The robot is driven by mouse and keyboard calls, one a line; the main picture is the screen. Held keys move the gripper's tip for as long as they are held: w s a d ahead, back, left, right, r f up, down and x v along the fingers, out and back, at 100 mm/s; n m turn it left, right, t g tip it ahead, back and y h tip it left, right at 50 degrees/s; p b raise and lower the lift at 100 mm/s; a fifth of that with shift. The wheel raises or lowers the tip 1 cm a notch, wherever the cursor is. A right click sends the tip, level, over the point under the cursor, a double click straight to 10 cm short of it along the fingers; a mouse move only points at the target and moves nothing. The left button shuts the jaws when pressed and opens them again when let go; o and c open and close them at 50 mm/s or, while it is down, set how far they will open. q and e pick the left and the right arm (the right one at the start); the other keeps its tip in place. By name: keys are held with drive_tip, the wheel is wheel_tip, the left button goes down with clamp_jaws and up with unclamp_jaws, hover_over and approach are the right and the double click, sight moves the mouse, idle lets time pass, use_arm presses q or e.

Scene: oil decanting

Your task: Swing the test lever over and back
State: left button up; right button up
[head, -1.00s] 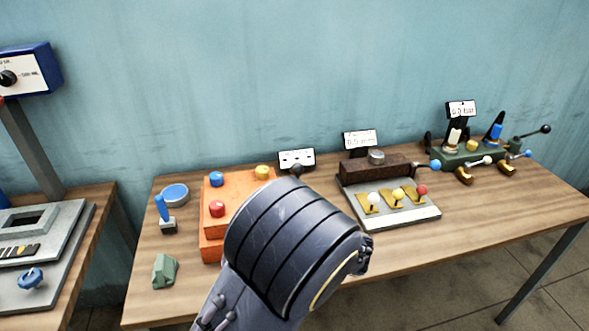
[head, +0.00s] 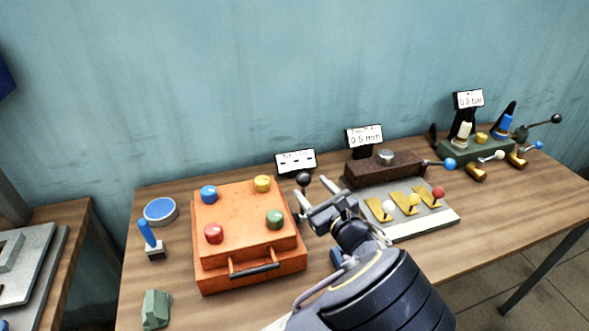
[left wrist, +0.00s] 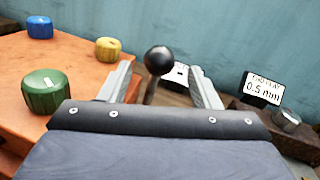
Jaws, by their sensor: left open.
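A lever with a black ball knob (head: 304,179) stands upright between the orange box and the brown block, in front of a small white sign whose text is too small to read. It also shows in the left wrist view (left wrist: 158,60), with its knob centred in the gap between the two fingers. My left gripper (head: 312,190) is open, its fingertips close to the lever on either side. I cannot tell whether a finger touches it. The lower stem is partly hidden by the gripper. My right gripper is not in view.
The orange box (head: 238,225) with coloured knobs and a front handle is just left of my gripper. A grey plate (head: 446,219) with three ball-topped levers and a brown block (head: 360,173) are to the right. A green valve unit (head: 478,151) stands farther right.

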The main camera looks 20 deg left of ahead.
sight(300, 176)
use_arm(q)
drive_tip(key=p+x, duration=0.1)
drive_tip(key=x, duration=0.5)
drive_tip(key=shift+w+a, duration=0.25)
drive_tip(key=shift+a, duration=0.1)
clamp_jaws()
